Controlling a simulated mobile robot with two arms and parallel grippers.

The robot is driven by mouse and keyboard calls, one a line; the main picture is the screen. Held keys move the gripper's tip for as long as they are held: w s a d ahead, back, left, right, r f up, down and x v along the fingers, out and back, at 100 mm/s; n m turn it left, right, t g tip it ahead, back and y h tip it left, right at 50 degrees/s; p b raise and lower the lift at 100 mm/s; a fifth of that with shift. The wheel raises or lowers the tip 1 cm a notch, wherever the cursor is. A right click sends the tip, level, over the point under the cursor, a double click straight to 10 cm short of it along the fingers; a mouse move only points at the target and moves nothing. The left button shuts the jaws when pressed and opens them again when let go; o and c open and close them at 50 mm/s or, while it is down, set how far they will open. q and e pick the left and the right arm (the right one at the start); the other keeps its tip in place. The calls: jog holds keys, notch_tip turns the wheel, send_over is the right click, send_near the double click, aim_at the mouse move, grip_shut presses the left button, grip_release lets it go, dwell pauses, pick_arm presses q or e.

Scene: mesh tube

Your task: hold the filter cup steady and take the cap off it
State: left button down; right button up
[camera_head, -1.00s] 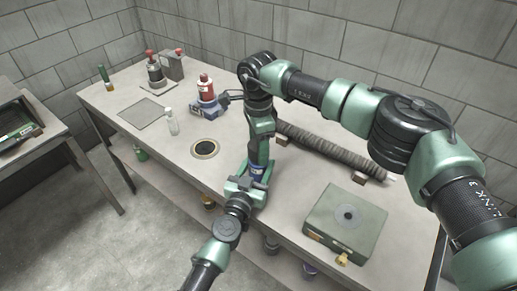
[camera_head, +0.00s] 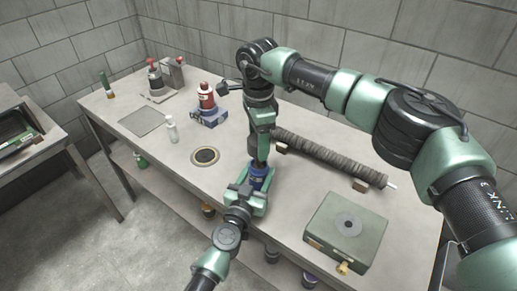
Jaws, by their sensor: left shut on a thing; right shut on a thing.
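The filter cup (camera_head: 259,177) is a small blue cylinder near the front edge of the workbench. It appears upright. My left gripper (camera_head: 252,190) is shut on the cup from the front, and its green jaws hide the cup's lower part. My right gripper (camera_head: 262,150) points straight down just above the cup, shut on the cap. The cap is mostly hidden between the dark fingers, and I cannot tell exactly how far it is from the cup's rim.
A green box (camera_head: 346,230) with a round disc stands at right. A ribbed mesh tube (camera_head: 325,155) lies on blocks behind. A red-topped bottle on a blue base (camera_head: 208,108), a clear bottle (camera_head: 172,130) and a ringed hole (camera_head: 205,156) are left. Bench between is clear.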

pick_arm(q)
jog(key=shift+c, duration=2.4)
grip_release()
